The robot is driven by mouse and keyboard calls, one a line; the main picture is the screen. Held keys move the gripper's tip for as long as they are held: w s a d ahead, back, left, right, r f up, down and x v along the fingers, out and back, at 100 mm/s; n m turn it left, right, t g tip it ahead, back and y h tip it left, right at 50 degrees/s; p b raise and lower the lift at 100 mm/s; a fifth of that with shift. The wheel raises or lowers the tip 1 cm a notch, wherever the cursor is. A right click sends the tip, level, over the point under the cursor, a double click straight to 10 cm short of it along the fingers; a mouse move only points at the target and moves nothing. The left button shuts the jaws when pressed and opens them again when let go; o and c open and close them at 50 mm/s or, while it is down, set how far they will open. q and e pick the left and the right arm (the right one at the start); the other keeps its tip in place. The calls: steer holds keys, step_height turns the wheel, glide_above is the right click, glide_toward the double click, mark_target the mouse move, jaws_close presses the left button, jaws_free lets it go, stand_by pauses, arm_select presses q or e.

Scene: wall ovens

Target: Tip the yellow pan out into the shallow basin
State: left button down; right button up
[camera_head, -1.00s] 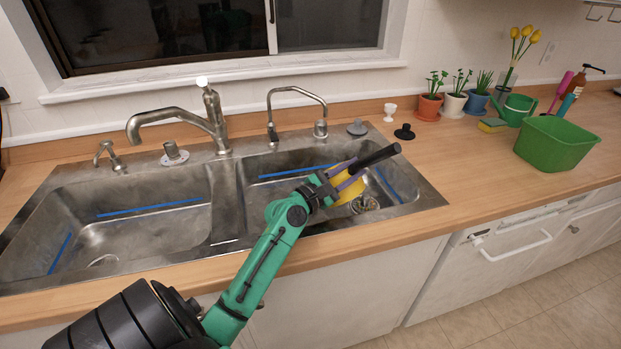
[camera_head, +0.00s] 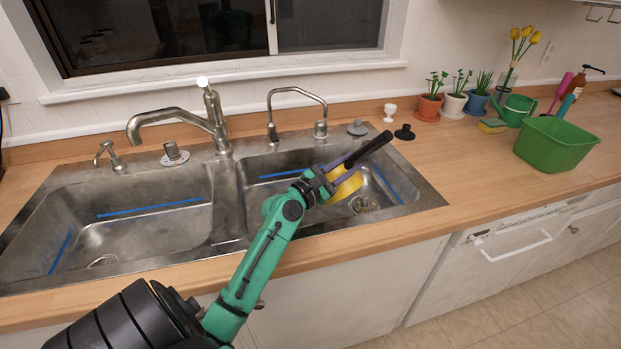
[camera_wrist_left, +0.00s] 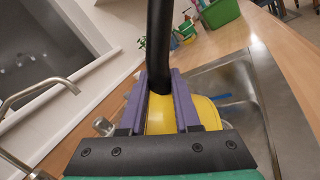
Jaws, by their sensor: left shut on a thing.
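The yellow pan (camera_head: 345,187) has a black handle (camera_head: 368,150). My left gripper (camera_head: 334,172) is shut on the pan's handle and holds the pan, tilted, over the right-hand basin (camera_head: 285,208) of the steel sink. In the left wrist view the black handle (camera_wrist_left: 159,45) rises between the two purple fingers, and part of the yellow pan (camera_wrist_left: 207,112) shows behind them. The inside of the pan is mostly hidden, so I cannot tell what it holds. The left-hand basin (camera_head: 140,232) is apart from the arm. Both basins have blue lines on their walls. My right gripper is not in view.
A large faucet (camera_head: 180,120) and a thin faucet (camera_head: 275,105) stand behind the sink. A green tub (camera_head: 556,143) and potted plants stand farther right.

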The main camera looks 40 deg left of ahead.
arm_select(q)
steer(key=shift+a+r, duration=0.1)
steer(key=shift+r, duration=0.1)
steer(key=shift+s+a+r, duration=0.1)
steer(key=shift+a, duration=0.1)
steer(key=shift+n, duration=0.3)
steer(key=shift+r, duration=0.15)
steer(key=shift+a+r+n, duration=0.2)
steer(key=shift+a+n, duration=0.15)
steer(key=shift+n, duration=0.05)
steer(key=shift+a+r+n, duration=0.3)
steer(key=shift+r+n, duration=0.05)
steer(key=shift+n, duration=0.05)
steer(key=shift+a+r+n+t+y+p, duration=0.45)
steer(key=shift+a+n, duration=0.25)
steer(key=shift+n, duration=0.2)
steer(key=shift+a+r+n+y, duration=0.2)
steer(key=shift+a+r+n, duration=0.1)
steer(key=shift+a+n, duration=0.3)
steer(key=shift+a+r+n+y, duration=0.15)
steer(key=shift+a+r+n, duration=0.15)
steer(key=shift+a+n, duration=0.3)
stand_by(0.5)
steer(key=shift+w+a+r+n+p, duration=0.2)
steer(key=shift+a+n+p, duration=0.2)
steer(key=shift+a+n, duration=0.25)
steer(key=shift+w+a+r+n+p, duration=0.15)
steer(key=shift+a+n+p, duration=0.3)
steer(key=shift+a, duration=0.35)
